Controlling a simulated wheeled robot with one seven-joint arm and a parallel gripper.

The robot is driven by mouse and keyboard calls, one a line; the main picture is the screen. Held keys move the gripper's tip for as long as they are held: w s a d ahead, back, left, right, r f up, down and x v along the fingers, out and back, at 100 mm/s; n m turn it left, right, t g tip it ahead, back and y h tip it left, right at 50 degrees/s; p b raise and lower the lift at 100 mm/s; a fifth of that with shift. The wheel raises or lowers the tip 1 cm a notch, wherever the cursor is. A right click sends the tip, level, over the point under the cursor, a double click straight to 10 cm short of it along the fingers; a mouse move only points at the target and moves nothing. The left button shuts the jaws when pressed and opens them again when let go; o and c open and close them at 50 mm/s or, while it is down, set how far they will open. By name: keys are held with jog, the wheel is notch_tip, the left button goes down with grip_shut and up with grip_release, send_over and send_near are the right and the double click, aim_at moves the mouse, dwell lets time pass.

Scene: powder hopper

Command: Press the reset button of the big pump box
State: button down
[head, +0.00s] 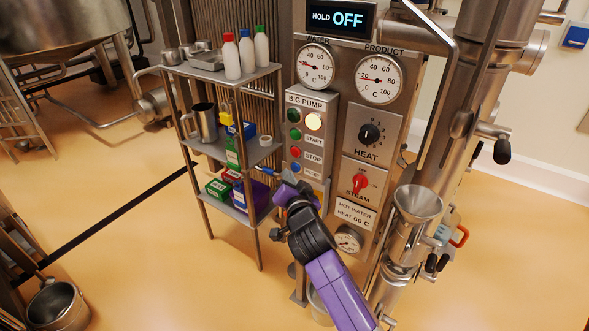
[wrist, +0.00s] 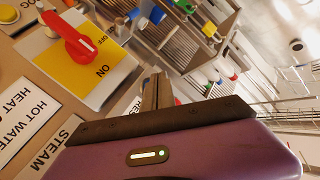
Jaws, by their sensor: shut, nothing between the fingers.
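The big pump box (head: 308,140) is a grey panel with a lit pale yellow lamp (head: 313,121), green buttons, a red button by the STOP label and a blue button (head: 294,167) at the bottom. The small label (head: 311,175) beside the blue button is hard to read. My purple gripper (head: 277,175) is shut and empty, just left of and below the blue button. I cannot tell whether it touches the box. In the wrist view the closed fingers (wrist: 158,82) partly cover a label starting "RES" (wrist: 135,108); the blue button is not clearly seen there.
A metal shelf rack (head: 215,150) with bottles, a jug and small boxes stands close left of the box. Gauges, a heat knob (head: 370,134) and a red steam knob (head: 360,184) are to the right. A red switch on a yellow plate (wrist: 95,75) shows in the wrist view.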

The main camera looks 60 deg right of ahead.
jog(key=shift+d, duration=0.2)
jog(key=shift+d, duration=0.2)
jog(key=shift+d, duration=0.45)
dwell(0.8)
jog(key=shift+a, duration=0.15)
jog(key=shift+a+b, duration=0.6)
jog(key=shift+a, duration=0.1)
jog(key=a+b, duration=0.2)
jog(key=a, duration=0.3)
jog(key=shift+b, duration=0.4)
